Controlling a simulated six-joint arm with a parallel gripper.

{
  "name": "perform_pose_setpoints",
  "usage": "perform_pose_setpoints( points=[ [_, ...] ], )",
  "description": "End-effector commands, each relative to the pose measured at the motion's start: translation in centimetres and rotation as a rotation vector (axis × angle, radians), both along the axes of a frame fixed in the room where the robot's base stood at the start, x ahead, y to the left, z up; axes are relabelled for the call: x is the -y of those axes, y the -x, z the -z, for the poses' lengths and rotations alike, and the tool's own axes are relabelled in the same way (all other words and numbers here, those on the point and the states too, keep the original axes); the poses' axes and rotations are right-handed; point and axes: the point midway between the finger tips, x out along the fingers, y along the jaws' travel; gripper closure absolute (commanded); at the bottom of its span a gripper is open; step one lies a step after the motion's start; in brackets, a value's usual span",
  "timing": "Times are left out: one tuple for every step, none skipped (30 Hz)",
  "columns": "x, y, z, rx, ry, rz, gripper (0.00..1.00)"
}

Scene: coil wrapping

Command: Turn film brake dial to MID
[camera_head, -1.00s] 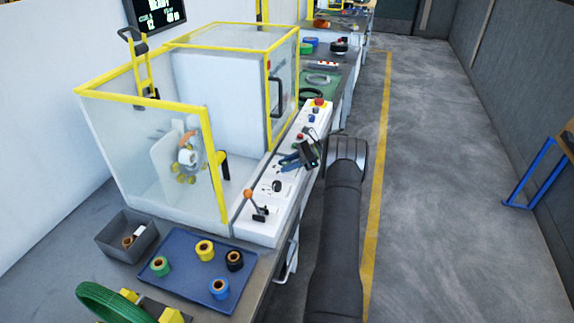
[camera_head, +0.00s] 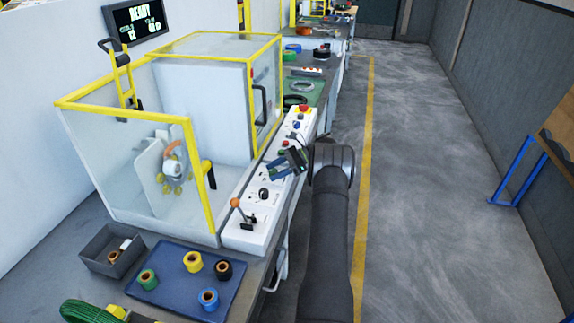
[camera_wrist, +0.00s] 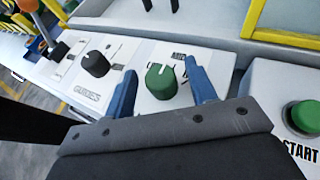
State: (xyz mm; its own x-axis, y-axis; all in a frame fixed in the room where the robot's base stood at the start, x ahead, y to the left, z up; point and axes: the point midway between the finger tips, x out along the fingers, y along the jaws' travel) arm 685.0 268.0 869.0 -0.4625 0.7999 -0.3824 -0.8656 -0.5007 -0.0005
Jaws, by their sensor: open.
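A green dial (camera_wrist: 161,82) with a white pointer line sits on a white panel in the wrist view. A label (camera_wrist: 180,57) behind it seems to read MID; the rest of its scale is partly hidden. The pointer line points roughly away from my gripper, towards the top of the picture. My gripper (camera_wrist: 163,88) is open, with one blue finger on each side of the green dial and gaps still showing. In the head view my gripper (camera_head: 276,172) is over the front control panel (camera_head: 243,238) and hides the green dial.
A black dial (camera_wrist: 95,64) is left of my gripper, and a green START button (camera_wrist: 302,116) is at the right. An orange-topped lever (camera_head: 236,203) stands at the panel's near end. The yellow-framed enclosure (camera_head: 192,150) rises behind. The aisle floor (camera_head: 420,200) is clear.

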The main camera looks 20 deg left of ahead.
Motion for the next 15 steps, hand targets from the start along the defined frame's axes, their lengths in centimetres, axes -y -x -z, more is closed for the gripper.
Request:
perform_pose_setpoints(
  points=[
    [0.7,-0.5,-0.3,0.002,0.000,0.002,0.48],
    [1.2,-0.7,-0.5,0.001,0.000,0.003,0.48],
    [1.9,-1.1,-0.8,0.002,0.001,0.004,0.48],
    [2.4,-1.4,-1.0,0.003,0.000,0.003,0.48],
    [2.9,-1.7,-1.3,0.003,0.000,0.003,0.48],
    [3.8,-2.2,-1.6,0.002,0.000,0.005,0.48],
    [4.4,-2.5,-1.9,0.002,0.000,0.004,0.48],
    [4.8,-2.8,-2.1,0.002,0.000,0.002,0.48],
    [5.4,-3.1,-2.4,0.002,-0.001,0.002,0.48],
    [5.8,-3.4,-2.6,0.001,0.000,0.003,0.48],
    [6.3,-3.6,-2.8,0.001,0.000,0.003,0.48],
    [6.8,-3.9,-3.1,0.002,0.000,0.001,0.48],
    [7.0,-4.0,-3.2,0.001,0.000,0.002,0.48],
    [7.2,-4.2,-3.3,0.000,0.000,0.001,0.48],
    [7.5,-4.4,-3.5,0.000,0.000,0.001,0.48]
  ],
)
